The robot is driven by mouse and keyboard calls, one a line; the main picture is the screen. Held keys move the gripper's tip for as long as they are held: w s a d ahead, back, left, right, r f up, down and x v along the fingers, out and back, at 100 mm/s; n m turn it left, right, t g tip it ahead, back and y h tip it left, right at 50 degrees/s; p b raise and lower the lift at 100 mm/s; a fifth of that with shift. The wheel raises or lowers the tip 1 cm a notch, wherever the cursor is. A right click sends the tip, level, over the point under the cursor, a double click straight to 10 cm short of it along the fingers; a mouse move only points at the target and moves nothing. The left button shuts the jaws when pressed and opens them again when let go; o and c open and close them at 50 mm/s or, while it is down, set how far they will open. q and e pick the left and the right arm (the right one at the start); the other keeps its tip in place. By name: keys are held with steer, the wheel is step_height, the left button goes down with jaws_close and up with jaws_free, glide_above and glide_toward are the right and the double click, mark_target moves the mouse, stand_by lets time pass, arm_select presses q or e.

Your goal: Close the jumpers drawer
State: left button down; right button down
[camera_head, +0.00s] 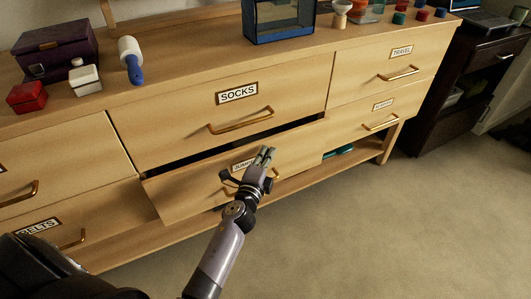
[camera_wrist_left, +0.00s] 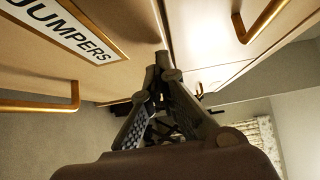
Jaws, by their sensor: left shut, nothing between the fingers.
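The jumpers drawer (camera_head: 180,193) is a light wood drawer below the socks drawer (camera_head: 190,123). It stands partly open, with a dark gap along its top edge, wider at the left. My left gripper (camera_head: 266,152) is shut and empty, in front of the drawer face beside the label, and partly hides the label and handle. Whether the fingertips touch the drawer I cannot tell. My right gripper is not in view.
The dresser top (camera_head: 190,70) holds a purple box (camera_head: 58,50), a red box (camera_head: 27,97), a white box (camera_head: 85,80), a blue-handled roller (camera_head: 131,60) and a glass case (camera_head: 280,18). Drawers flank the jumpers drawer. Open carpet (camera_head: 330,230) lies in front.

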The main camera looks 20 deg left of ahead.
mark_target(258, 147)
arm_select(q)
steer(key=w+a, duration=0.1)
steer(key=a, duration=0.1)
steer(key=w+a, duration=0.1)
steer(key=w, duration=0.1)
steer(key=shift+a, duration=0.35)
steer(key=shift+a+r, duration=0.1)
steer(key=shift+r, duration=0.05)
